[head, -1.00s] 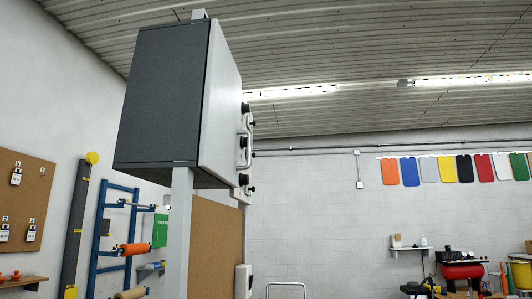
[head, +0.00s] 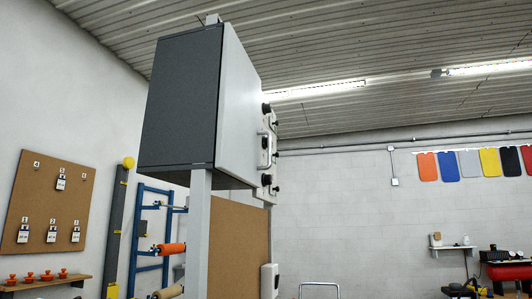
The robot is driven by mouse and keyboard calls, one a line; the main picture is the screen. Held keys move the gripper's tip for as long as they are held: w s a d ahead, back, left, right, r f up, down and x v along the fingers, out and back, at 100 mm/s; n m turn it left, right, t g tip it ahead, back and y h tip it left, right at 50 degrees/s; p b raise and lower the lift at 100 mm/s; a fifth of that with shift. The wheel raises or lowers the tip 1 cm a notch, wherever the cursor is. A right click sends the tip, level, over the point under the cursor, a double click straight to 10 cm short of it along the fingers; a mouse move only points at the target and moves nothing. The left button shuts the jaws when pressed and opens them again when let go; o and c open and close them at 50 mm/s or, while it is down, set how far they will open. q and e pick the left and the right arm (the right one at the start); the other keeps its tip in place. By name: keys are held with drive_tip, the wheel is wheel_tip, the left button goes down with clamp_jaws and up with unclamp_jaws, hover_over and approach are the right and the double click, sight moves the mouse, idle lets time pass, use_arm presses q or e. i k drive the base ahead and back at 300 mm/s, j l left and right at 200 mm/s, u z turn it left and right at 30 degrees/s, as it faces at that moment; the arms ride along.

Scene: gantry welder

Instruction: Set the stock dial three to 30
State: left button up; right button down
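A grey control cabinet (head: 180,105) with a dark side panel stands high on a grey post, seen almost edge-on from its side. Its pale front (head: 238,110) faces right and carries a silver handle (head: 265,150). Black knobs stick out above the handle (head: 267,108) and below it (head: 266,180), with smaller dark knobs beside them. The dial faces and their numbers cannot be read from this angle, so I cannot tell which is stock dial three. Neither of my grippers is in view.
A cork board (head: 50,205) with numbered tags hangs at left, above a shelf (head: 45,284) with red-orange knobs. A blue rack (head: 150,235) with an orange roll stands behind the post. Coloured panels (head: 470,163) hang on the back wall. The space right of the cabinet looks open.

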sight(267, 180)
drive_tip(key=i+l+z, duration=0.1)
drive_tip(key=i+l, duration=0.3)
drive_tip(key=l, duration=0.15)
drive_tip(key=i+l+z, duration=0.1)
drive_tip(key=i+l, duration=0.3)
drive_tip(key=l, duration=0.1)
